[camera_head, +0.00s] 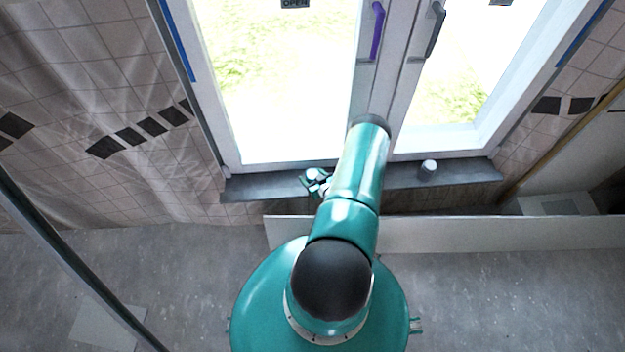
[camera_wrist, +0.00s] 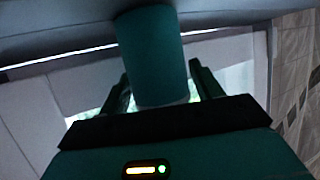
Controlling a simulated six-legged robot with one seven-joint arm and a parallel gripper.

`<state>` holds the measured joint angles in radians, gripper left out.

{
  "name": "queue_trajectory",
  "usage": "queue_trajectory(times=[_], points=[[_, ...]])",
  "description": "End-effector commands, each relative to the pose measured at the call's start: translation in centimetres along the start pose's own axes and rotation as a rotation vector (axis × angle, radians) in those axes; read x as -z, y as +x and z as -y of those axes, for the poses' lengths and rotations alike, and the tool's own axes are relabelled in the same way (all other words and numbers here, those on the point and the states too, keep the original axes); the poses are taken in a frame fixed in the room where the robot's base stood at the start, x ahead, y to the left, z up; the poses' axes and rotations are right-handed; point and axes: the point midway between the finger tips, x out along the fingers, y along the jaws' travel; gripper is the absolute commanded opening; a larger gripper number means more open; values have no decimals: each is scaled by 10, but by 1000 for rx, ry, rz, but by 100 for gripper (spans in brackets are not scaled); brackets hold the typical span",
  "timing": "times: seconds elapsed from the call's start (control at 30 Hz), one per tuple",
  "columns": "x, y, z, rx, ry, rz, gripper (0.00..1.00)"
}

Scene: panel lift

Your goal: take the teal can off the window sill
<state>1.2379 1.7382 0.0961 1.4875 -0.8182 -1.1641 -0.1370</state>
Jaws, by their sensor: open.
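The teal can (camera_wrist: 152,55) fills the middle of the wrist view, with one end against the dark sill surface at the top of that picture. My gripper (camera_wrist: 163,84) is open, with one finger on each side of the can. A narrow gap shows beside the can's lower end; I cannot tell whether either finger touches it. In the head view my gripper (camera_head: 318,182) is over the left part of the window sill (camera_head: 260,187), partly behind my arm. The can cannot be told apart from the gripper there.
A small grey-white cup or can (camera_head: 428,170) stands on the sill's right part. The window (camera_head: 378,75) has a purple handle (camera_head: 377,30) and a dark handle (camera_head: 435,28). A long pale panel (camera_head: 450,234) stands in front below the sill.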

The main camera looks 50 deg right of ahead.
Motion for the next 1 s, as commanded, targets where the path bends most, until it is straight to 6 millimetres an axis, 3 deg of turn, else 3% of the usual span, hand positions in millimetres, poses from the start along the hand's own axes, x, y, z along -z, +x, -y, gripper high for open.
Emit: queue_trajectory(times=[0.13, 0.37, 0.57, 1.0], points=[[0, 14, 0, -1, 0, 0, 65], [0, 16, 0, 0, 1, 1, 65], [0, 15, 0, 0, 0, 1, 25], [8, 13, -1, 0, -1, -1, 25]])
